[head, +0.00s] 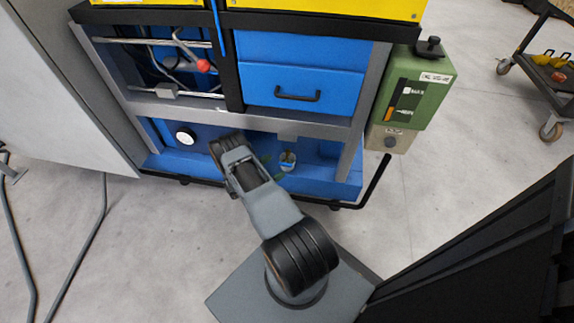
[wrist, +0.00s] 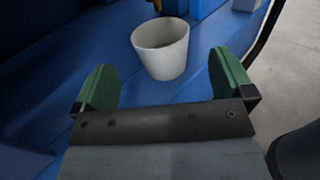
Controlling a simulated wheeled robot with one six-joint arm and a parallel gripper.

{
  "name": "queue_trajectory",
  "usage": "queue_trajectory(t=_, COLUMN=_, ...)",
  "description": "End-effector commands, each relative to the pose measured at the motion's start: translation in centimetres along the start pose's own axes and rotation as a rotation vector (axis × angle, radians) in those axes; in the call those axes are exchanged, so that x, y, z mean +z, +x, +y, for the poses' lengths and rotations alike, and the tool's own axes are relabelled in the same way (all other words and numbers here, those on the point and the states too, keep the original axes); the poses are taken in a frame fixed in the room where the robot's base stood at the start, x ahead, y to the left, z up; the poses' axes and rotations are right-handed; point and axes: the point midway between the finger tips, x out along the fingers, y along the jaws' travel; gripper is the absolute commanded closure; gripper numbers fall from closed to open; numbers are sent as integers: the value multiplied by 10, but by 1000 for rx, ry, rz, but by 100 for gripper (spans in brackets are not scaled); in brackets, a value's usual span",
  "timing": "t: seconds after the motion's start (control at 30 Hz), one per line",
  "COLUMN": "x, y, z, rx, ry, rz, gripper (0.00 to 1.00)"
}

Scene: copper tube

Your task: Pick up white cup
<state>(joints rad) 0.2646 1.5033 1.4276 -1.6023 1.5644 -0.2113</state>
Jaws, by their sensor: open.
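The white cup (wrist: 162,52) stands upright on the blue lower shelf (wrist: 195,92) in the wrist view, its open mouth facing up. It also shows small in the head view (head: 288,158). My gripper (wrist: 160,66) is open, with one green finger at the left and one at the right. The cup appears in the gap between the fingers, toward their tips, with clear space on both sides. Nothing is held. I cannot tell exactly how far the cup's base lies from the fingertips.
The shelf sits low in a machine frame, under a grey crossbar (head: 290,122) and a blue drawer (head: 300,70). A round white dial (head: 185,136) is at the left. A green control box (head: 418,88) hangs at the right. Open floor lies in front.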

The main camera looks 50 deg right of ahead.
Motion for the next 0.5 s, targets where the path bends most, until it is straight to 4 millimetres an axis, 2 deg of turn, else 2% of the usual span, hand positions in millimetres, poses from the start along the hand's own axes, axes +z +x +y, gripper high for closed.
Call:
queue_trajectory(t=0.1, x=0, y=14, z=0, rx=-1, ry=1, rz=0, gripper=1)
queue_trajectory(t=0.37, x=-1, y=28, z=0, rx=1, ry=1, rz=0, gripper=1)
queue_trajectory(t=0.5, x=-3, y=47, z=0, rx=1, ry=2, rz=1, gripper=1)
